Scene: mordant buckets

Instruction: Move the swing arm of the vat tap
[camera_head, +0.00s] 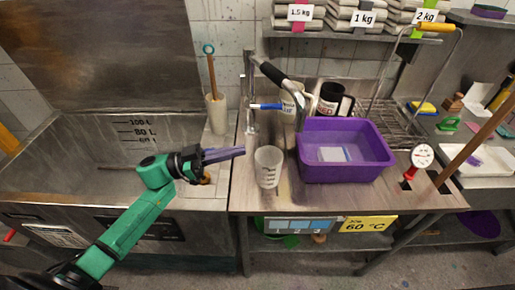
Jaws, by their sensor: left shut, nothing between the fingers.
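The vat tap (249,85) stands upright at the back, between the steel vat (60,185) and the worktop. A dark arm with a pale grey end (272,72) slopes from its top down to the right, toward the purple tub. A blue-handled lever (266,106) sticks out to the right lower on the post. I cannot tell for certain which part is the swing arm. My left gripper (238,151) is shut and empty. It points right, over the vat's right edge, in front of and below the tap, apart from it. My right gripper is out of view.
A clear measuring cup (268,168) stands just right of my left gripper. The purple tub (345,165), a mug (333,99) and a wire rack (390,125) are further right. A wooden-handled tool in a holder (216,112) stands left of the tap.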

